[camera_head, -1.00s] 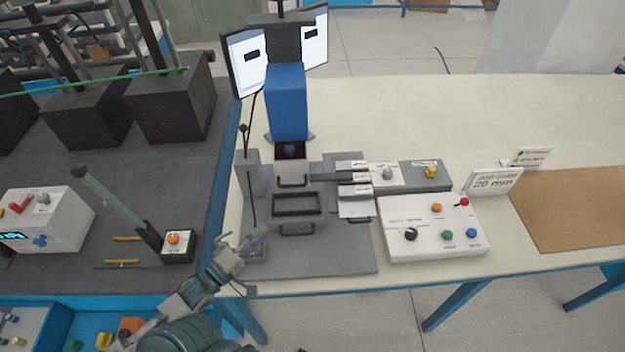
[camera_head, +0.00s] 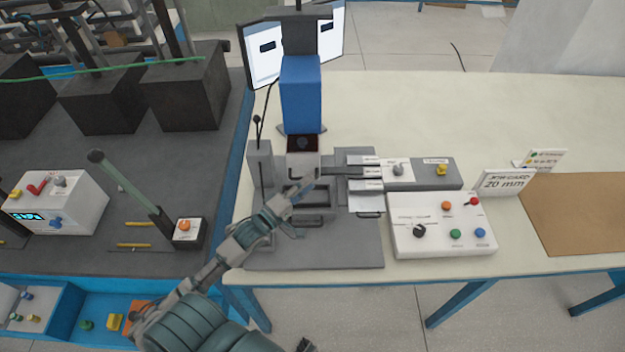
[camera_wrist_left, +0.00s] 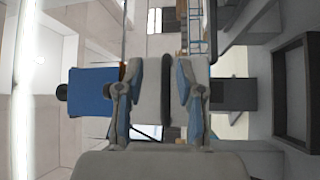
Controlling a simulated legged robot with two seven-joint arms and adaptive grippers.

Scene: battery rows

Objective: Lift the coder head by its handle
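The coder machine stands on the left part of the cream table, with a blue column (camera_head: 301,95) above a dark-topped grey block (camera_head: 303,143), which I take to be the coder head. I cannot tell whether the fingers touch the handle.
A white control box (camera_head: 441,224) with coloured knobs stands right of the machine. A 20 mm sign (camera_head: 503,183) and brown mat (camera_head: 580,212) lie farther right. A green-gripped lever (camera_head: 125,180) rises on the dark bench at left. The back right tabletop is clear.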

